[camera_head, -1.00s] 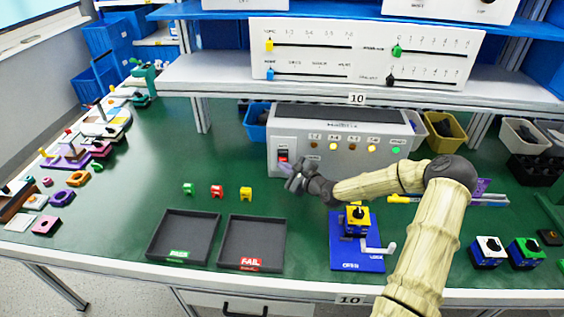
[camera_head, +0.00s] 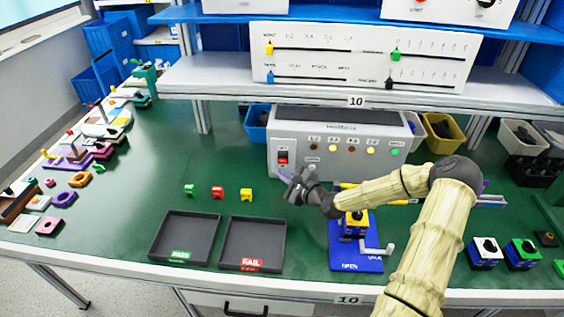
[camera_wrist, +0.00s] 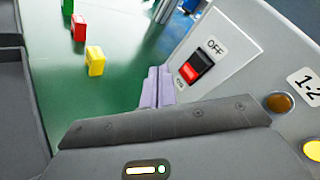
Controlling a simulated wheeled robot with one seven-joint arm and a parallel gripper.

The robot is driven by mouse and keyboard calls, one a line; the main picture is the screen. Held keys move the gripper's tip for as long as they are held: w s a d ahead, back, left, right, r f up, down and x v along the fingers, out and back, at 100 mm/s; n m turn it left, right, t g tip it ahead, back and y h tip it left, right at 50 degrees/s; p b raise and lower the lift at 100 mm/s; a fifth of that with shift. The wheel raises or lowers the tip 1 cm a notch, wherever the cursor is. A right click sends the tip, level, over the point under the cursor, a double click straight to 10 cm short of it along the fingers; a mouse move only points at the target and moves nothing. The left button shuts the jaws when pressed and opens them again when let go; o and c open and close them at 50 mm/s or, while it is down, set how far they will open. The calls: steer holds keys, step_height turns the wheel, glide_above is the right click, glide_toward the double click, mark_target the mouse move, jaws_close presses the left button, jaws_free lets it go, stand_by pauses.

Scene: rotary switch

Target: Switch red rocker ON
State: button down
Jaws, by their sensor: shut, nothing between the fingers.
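The red rocker (camera_head: 283,160) sits on the left of the grey panel's front face (camera_head: 345,160). In the wrist view the rocker (camera_wrist: 195,68) has a black half toward the OFF label and a red half toward the lower label, which looks like ON. Which half is pressed in is hard to tell. My gripper (camera_head: 284,176) is shut and empty, just below and in front of the rocker. In the wrist view its purple fingertips (camera_wrist: 157,85) are together, to the left of the rocker and apart from it.
Several round indicator lamps (camera_head: 352,147) line the panel right of the rocker. Small green, red and yellow blocks (camera_head: 217,192) stand left, behind two dark trays (camera_head: 185,238). A blue fixture (camera_head: 365,262) stands in front of the panel. A shelf (camera_head: 370,97) overhangs above.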

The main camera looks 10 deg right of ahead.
steer(key=shift+s+a+r+p, duration=0.1)
steer(key=shift+s+a+p, duration=0.05)
steer(key=shift+s, duration=0.35)
steer(key=shift+s+a+p, duration=0.15)
steer(key=shift+s, duration=0.3)
steer(key=s+a+n+g, duration=0.1)
steer(key=n, duration=0.1)
steer(key=s+a+f+n+g+p, duration=0.1)
steer(key=s+a+n+g, duration=0.1)
steer(key=n+g, duration=0.1)
steer(key=shift+s+a+f+n, duration=0.15)
steer(key=shift+s+a+n, duration=0.15)
steer(key=shift+s, duration=0.1)
steer(key=s+d+r+n+g+h+p, duration=0.1)
steer(key=s+r+n+g+h+p, duration=0.2)
steer(key=s+r+n, duration=0.5)
steer(key=s+d+r+n+g+h+p, duration=0.2)
steer(key=s+r+n, duration=0.6)
steer(key=s, duration=0.7)
step_height(320, 180, up, 2)
steer(key=g+h+p, duration=0.1)
steer(key=g+h, duration=0.1)
steer(key=shift+s+g+h, duration=0.25)
steer(key=shift+g+h, duration=0.05)
